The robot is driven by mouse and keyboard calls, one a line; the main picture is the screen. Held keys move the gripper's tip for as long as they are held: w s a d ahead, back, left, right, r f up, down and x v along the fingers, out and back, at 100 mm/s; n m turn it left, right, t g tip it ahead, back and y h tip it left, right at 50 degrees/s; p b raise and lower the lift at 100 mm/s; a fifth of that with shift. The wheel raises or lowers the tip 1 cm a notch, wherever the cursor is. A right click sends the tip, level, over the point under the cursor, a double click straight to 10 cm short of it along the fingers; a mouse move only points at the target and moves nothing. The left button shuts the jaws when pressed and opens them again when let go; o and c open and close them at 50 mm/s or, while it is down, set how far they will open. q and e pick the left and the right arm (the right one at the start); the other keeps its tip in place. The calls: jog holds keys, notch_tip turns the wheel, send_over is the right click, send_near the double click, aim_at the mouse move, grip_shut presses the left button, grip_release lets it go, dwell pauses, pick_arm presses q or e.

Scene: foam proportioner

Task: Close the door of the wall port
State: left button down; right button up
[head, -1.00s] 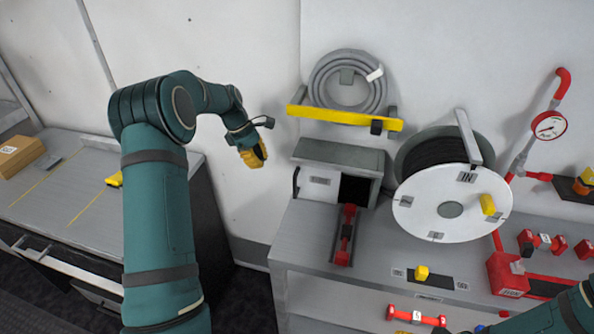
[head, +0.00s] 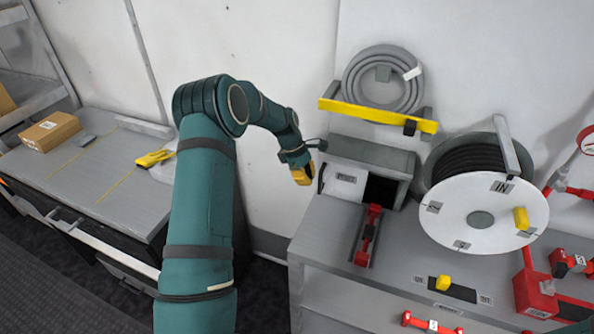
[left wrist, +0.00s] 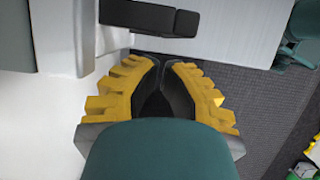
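The wall port is a grey box (head: 372,151) against the wall at the back of the bench. A black handle (head: 321,178) is at the door's left edge. My left gripper (head: 302,175), with yellow fingers, is just left of the box. In the left wrist view, its fingertips (left wrist: 163,61) are together with nothing visible between them. A black bar, seemingly the handle (left wrist: 150,17), lies just beyond them. Contact cannot be told. My right gripper is out of view.
A hose reel (head: 480,215) is to the right, and a yellow hose bracket (head: 378,115) is above. A left counter (head: 90,185) holds a cardboard box (head: 50,131). Floor shows between counter and bench.

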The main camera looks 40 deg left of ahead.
pick_arm(q)
jog(key=shift+w+d, duration=0.1)
jog(key=shift+d, duration=0.45)
jog(key=w+d, duration=0.1)
jog(key=d, duration=0.2)
jog(key=d+p, duration=0.1)
jog(key=d, duration=0.3)
jog(key=w+d, duration=0.1)
jog(key=d, duration=0.3)
jog(key=shift+w+p, duration=0.3)
jog(key=shift+w, duration=0.05)
jog(key=shift+d, duration=0.25)
jog(key=shift+d, duration=0.1)
jog(key=s+a+r, duration=0.1)
jog(key=s+a, duration=0.2)
jog(key=a, duration=1)
